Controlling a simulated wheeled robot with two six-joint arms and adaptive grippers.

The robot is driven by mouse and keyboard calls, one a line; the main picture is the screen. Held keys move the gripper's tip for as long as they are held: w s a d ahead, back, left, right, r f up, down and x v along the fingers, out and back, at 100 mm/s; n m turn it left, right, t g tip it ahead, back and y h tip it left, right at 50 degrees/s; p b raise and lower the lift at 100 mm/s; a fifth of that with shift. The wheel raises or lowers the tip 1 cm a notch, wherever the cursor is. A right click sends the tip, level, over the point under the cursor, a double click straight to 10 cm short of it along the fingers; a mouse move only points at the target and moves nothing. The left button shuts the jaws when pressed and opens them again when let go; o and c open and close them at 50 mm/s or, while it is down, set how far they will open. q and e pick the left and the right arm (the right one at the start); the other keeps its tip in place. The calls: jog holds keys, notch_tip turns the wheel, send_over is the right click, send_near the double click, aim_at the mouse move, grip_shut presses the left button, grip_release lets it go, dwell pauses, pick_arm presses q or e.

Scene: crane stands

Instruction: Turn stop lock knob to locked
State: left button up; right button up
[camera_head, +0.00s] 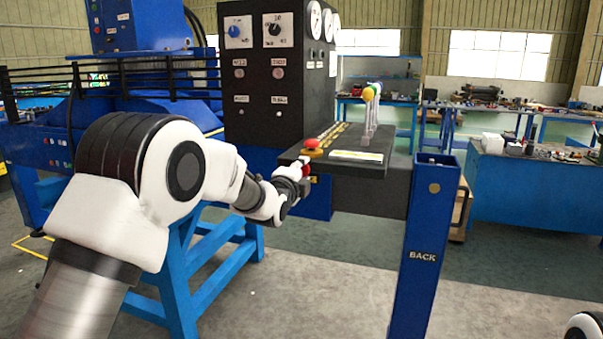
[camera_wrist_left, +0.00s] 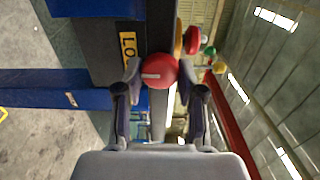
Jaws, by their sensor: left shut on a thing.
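The stop lock knob is a round red knob (camera_wrist_left: 160,70) with a short white bar on its face. It sits on the end face of the dark console, beside a yellow label (camera_wrist_left: 128,44) with partly visible letters "LO". My left gripper (camera_wrist_left: 160,75) has its two fingers on either side of the knob, shut on it. In the head view my left gripper (camera_head: 301,183) is at the console's near end, and only a bit of the red knob (camera_head: 305,171) shows there. My right gripper is out of view.
A red mushroom button (camera_head: 311,142) on a yellow base stands on the console top (camera_head: 358,157), just above the knob. Levers with coloured balls (camera_head: 369,93) rise behind it. A blue post (camera_head: 424,250) marked "BACK" stands to the right. The floor in front is clear.

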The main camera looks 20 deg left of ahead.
pick_arm(q)
jog(key=o, duration=1.1)
jog(key=shift+d, duration=0.1)
jog(key=s, duration=1.2)
jog(key=shift+a, duration=0.25)
